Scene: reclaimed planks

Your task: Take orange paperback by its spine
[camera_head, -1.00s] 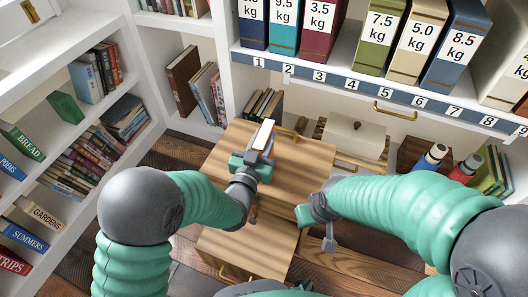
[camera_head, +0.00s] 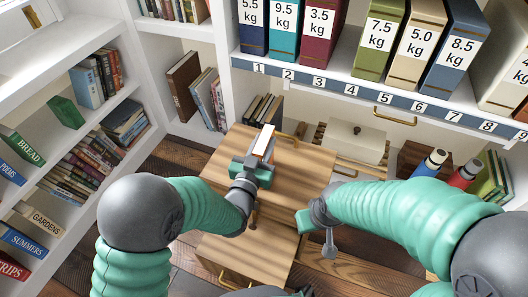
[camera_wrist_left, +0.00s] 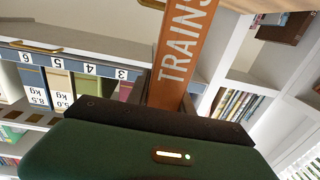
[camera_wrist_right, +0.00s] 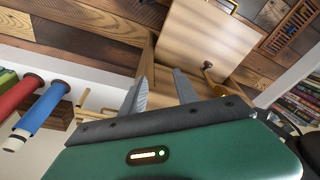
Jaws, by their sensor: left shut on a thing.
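The orange paperback (camera_head: 264,143) is in my left gripper (camera_head: 255,164), over the top of a wooden cabinet in the head view. Its pale page edges face up. In the left wrist view the orange cover or spine (camera_wrist_left: 177,60) reads TRAINS and rises from the jaws; the fingers are mostly hidden. Whether its lower edge touches the cabinet, I cannot tell. My right gripper (camera_head: 310,221) is empty, right of the cabinet's front. In the right wrist view its two fingers (camera_wrist_right: 160,86) stand apart.
The wooden cabinet (camera_head: 305,160) has a step or drawer (camera_head: 245,248) lower in front. Numbered shelf strip (camera_head: 375,95) with weight-marked binders runs behind. A cream box (camera_head: 353,140) and bottles (camera_head: 432,160) stand at right.

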